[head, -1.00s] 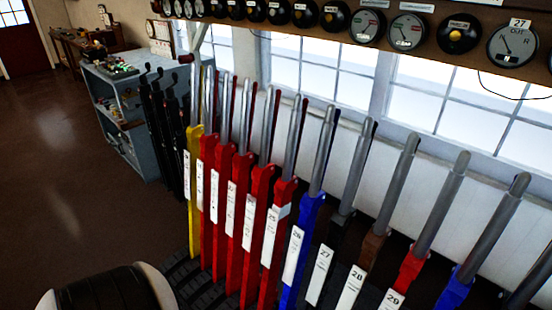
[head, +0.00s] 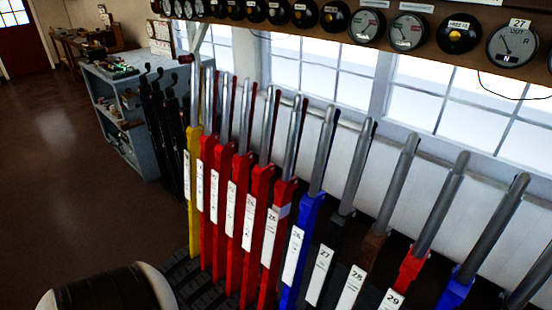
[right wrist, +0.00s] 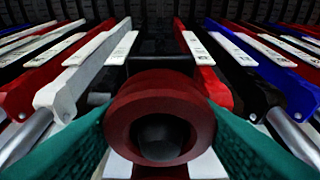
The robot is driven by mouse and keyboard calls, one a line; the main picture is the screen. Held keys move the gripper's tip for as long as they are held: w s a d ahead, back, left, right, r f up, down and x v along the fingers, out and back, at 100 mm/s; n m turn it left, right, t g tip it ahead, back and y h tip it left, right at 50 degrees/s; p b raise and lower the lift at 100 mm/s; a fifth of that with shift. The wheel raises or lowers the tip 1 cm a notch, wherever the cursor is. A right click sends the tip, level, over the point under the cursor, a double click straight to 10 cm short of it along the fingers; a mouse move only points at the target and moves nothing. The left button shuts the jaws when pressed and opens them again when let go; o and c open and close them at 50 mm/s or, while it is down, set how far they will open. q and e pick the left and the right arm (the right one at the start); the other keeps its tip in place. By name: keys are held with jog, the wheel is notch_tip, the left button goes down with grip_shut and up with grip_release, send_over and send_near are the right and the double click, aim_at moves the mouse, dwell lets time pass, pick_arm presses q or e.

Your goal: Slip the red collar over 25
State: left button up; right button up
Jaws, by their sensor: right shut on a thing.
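The red collar (right wrist: 118,115) is a thick ring in the right wrist view. My right gripper (right wrist: 160,130) is shut on it, with teal fingers on both sides. A dark rounded end, like a lever handle's tip (right wrist: 160,138), shows in the collar's hole. I cannot tell whether it is inside the ring or only lined up beyond it. In the head view, lever 25 (head: 264,258) appears to be the red one with a white band, left of blue lever 26 (head: 308,215); its small label is hard to read. Neither gripper shows in the head view.
Other levers stand close on both sides, including yellow lever (head: 194,220) and black lever 27 (head: 339,225). A shelf of round instruments (head: 408,30) runs above, before windows. A grey cabinet (head: 140,120) stands at the back left. Open floor (head: 60,200) lies left.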

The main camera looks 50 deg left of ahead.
jog(key=shift+r+p, duration=2.4)
jog(key=shift+r, duration=1.8)
